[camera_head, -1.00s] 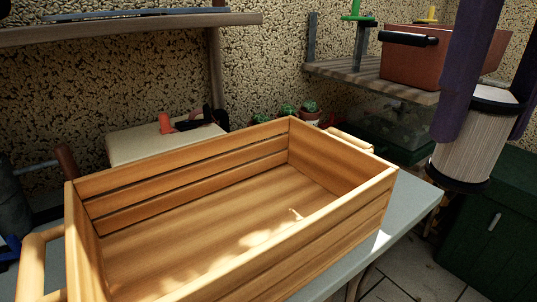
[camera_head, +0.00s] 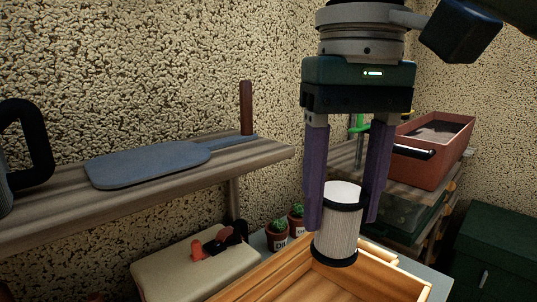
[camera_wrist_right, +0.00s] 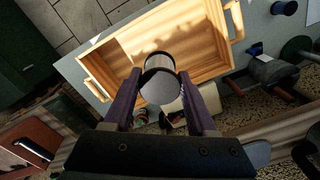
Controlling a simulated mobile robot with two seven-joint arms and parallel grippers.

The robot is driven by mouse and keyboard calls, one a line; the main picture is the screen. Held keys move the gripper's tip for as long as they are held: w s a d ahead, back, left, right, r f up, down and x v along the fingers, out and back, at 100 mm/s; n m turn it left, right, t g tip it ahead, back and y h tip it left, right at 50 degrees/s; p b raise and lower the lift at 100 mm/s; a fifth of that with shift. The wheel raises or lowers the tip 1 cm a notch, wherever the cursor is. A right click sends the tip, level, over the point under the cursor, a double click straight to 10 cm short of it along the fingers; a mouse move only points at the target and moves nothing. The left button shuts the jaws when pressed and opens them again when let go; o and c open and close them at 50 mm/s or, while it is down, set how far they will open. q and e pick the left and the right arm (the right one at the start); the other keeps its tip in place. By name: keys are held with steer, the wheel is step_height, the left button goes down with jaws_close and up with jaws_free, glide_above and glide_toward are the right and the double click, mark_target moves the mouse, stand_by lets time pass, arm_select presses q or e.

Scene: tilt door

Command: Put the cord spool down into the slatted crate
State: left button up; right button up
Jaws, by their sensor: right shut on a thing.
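The cord spool (camera_head: 336,232) is a white ribbed cylinder with black rims. My right gripper (camera_head: 343,222) is shut on it, with a purple finger on either side, and holds it upright. In the head view the spool overlaps the far part of the slatted crate (camera_head: 272,278), a light wooden box cut off by the lower edge. In the right wrist view the spool (camera_wrist_right: 160,78) is between the fingers (camera_wrist_right: 162,100), in front of the open crate (camera_wrist_right: 207,38), whose visible floor is bare. The left gripper is not seen.
A wooden shelf (camera_head: 60,218) with a blue paddle (camera_head: 150,163) juts out at left. A cream box (camera_head: 195,272) and potted cacti (camera_head: 278,236) stand behind the crate. A reddish planter (camera_head: 435,150) is on a shelf at right.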

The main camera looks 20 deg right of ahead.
mark_target(323, 223)
steer(key=f, duration=0.1)
steer(key=w+f, duration=0.1)
steer(key=a+f, duration=0.1)
steer(key=shift+w+f+m, duration=0.15)
steer(key=shift+f+m, duration=0.05)
steer(key=shift+m, duration=0.2)
arm_select(q)
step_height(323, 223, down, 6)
steer(key=b, duration=0.6)
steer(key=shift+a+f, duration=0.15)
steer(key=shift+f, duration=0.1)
arm_select(e)
steer(key=d+f+m, duration=0.1)
steer(key=d+f, duration=0.1)
steer(key=f, duration=0.8)
steer(key=s+d+f+m, duration=0.1)
steer(key=d+f+m, duration=0.1)
steer(key=f, duration=0.9)
steer(key=shift+s+d+m, duration=0.15)
steer(key=shift+d+m, duration=0.15)
steer(key=shift+d, duration=0.1)
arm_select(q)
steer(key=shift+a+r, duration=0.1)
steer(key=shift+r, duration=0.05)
